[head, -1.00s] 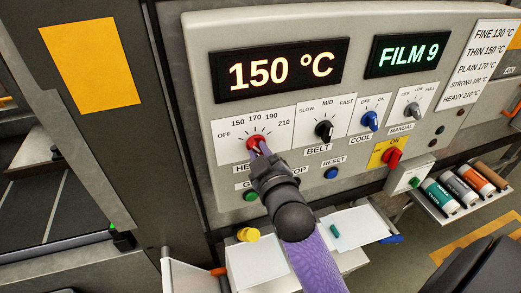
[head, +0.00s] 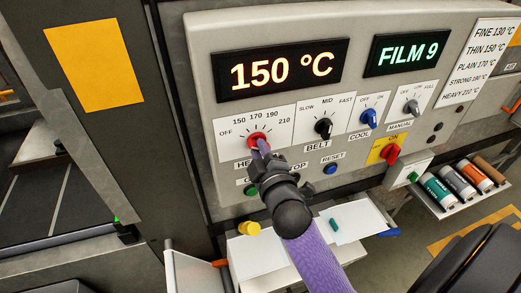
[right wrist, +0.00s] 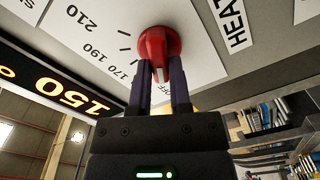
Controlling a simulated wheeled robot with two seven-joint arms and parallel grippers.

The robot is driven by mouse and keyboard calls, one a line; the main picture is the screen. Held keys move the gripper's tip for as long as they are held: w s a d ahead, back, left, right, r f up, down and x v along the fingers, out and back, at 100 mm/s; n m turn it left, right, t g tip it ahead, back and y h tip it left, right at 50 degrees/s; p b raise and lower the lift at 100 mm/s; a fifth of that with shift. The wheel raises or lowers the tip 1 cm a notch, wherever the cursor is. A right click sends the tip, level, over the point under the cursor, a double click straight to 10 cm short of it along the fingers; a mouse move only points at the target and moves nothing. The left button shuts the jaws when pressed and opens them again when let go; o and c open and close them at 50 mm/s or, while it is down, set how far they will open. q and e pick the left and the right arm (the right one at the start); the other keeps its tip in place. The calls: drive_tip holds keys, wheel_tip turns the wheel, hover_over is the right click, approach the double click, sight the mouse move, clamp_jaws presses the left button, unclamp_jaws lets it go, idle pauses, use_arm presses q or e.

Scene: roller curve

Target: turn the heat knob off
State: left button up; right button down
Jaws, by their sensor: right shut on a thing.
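The red heat knob (head: 256,140) sits on its white dial plate, marked OFF, 150, 170, 190 and 210, at the left of the grey control panel (head: 205,60). My right gripper (head: 262,147) comes up from below, its fingers shut on the knob. In the right wrist view the two dark fingers (right wrist: 163,70) hold the red knob (right wrist: 157,42) on both sides. A pale mark on the knob shows between the fingers, near the OFF lettering; its exact setting is hard to read. The temperature display (head: 283,72) reads 150 °C. My left gripper is not in view.
Right of the heat knob are the black belt knob (head: 323,127), blue cool knob (head: 368,118) and grey manual knob (head: 411,106). A red switch (head: 391,153) and push buttons sit lower. A shelf with rolls (head: 455,200) juts out at right.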

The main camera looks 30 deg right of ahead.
drive_tip(key=c, duration=0.6)
unclamp_jaws()
drive_tip(key=shift+o, duration=0.2)
drive_tip(key=b+v, duration=0.2)
drive_tip(key=v, duration=0.8)
drive_tip(key=shift+w+a+f, duration=0.1)
drive_tip(key=shift+f, duration=0.05)
